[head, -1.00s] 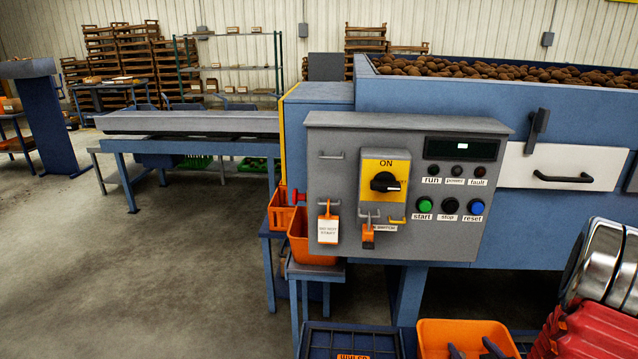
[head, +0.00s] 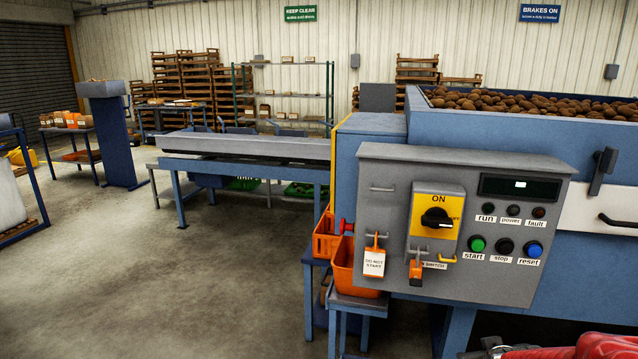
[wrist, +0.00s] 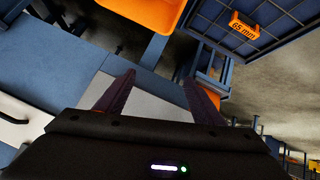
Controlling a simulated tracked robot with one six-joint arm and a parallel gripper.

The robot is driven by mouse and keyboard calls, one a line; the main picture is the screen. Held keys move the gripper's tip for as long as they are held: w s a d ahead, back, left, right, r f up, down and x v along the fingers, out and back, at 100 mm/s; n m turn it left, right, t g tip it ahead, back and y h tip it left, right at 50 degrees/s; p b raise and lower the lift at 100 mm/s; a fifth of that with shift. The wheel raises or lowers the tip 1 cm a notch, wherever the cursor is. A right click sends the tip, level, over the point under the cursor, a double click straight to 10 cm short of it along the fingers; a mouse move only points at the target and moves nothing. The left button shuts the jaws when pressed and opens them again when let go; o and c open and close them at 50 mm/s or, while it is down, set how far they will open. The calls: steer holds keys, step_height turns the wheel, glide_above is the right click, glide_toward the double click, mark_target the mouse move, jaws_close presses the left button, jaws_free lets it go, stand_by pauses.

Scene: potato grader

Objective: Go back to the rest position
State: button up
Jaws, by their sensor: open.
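My gripper (wrist: 159,78) shows in the wrist view with its two dark fingers apart and nothing between them. A pale grey surface lies behind the fingers; I cannot tell how far off it is. The gripper does not show in the head view. The grey control panel (head: 390,270) stands right of centre in the head view. Its black rotary switch (head: 436,218) sits on a yellow plate marked ON. A white DO NOT START tag (head: 374,262) with an orange top hangs below left of the switch. An orange padlock-like piece (head: 415,270) hangs beneath the switch.
Orange bins (head: 343,265) stand left of the panel. The blue grader (head: 500,125) holding potatoes is behind it. In the wrist view an orange bin (wrist: 150,10) and a blue tray (wrist: 212,30) labelled 65 mm lie near the fingers. The floor (head: 180,290) at left is open.

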steer(key=s+a+r+g+y, duration=0.1)
steer(key=s+a+r+y, duration=0.1)
steer(key=s+a+r, duration=0.3)
steer(key=s+a+r+g+y, duration=0.2)
steer(key=s+a+r, duration=0.3)
steer(key=s+a, duration=0.6)
steer(key=a, duration=0.6)
steer(key=shift+s+a+r+n, duration=0.15)
steer(key=shift+s+r+n, duration=0.05)
steer(key=shift+s+n, duration=0.1)
steer(key=shift+c, duration=0.3)
